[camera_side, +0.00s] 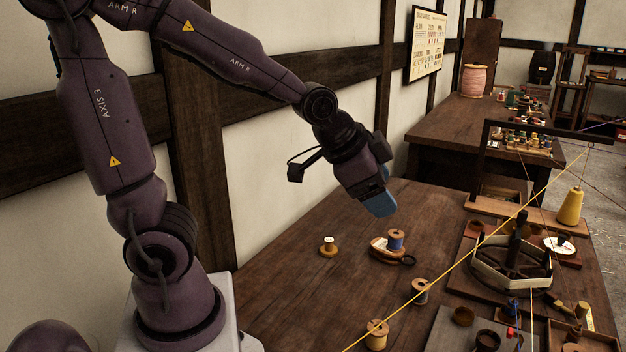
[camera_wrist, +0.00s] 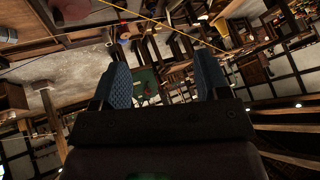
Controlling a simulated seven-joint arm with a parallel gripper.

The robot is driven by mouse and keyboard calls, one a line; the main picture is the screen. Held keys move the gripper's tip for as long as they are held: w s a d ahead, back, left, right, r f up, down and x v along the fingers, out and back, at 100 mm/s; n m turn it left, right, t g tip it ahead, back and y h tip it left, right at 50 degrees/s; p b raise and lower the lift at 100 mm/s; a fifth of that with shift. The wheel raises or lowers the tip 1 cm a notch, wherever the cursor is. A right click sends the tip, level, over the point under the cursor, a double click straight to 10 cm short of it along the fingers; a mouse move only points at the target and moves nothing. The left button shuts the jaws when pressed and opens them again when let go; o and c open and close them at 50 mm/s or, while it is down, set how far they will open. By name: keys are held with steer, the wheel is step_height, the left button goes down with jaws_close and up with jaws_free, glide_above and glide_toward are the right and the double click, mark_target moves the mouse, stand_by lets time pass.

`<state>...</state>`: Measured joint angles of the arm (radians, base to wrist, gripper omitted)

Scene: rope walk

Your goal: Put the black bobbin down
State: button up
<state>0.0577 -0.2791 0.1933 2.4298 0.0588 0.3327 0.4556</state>
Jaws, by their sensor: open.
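My gripper (camera_side: 380,206) hangs above the wooden table, tilted down to the right, with blue finger pads. In the wrist view its two blue fingers (camera_wrist: 165,82) stand wide apart, with nothing held between them. A wooden bobbin with dark winding, which looks like the black bobbin (camera_side: 420,291), stands upright on the table, below and to the right of my gripper and clear of it. The yellow rope passes close by it in the picture. I cannot make out this bobbin in the wrist view.
A blue bobbin (camera_side: 396,240) stands on a small wooden holder below my gripper. A yellowish bobbin (camera_side: 328,247) and a tan bobbin (camera_side: 377,335) stand on the table. A yellow rope (camera_side: 480,242) crosses the right side.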

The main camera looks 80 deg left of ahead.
steer(key=s+d+r+n+g, duration=0.1)
steer(key=s+d+r+n, duration=0.1)
steer(key=s, duration=0.3)
steer(key=s+d+r+n, duration=0.2)
steer(key=s, duration=0.4)
steer(key=shift+s+d+r+g+h, duration=0.2)
steer(key=shift+s+g+h, duration=0.1)
steer(key=shift+g, duration=0.1)
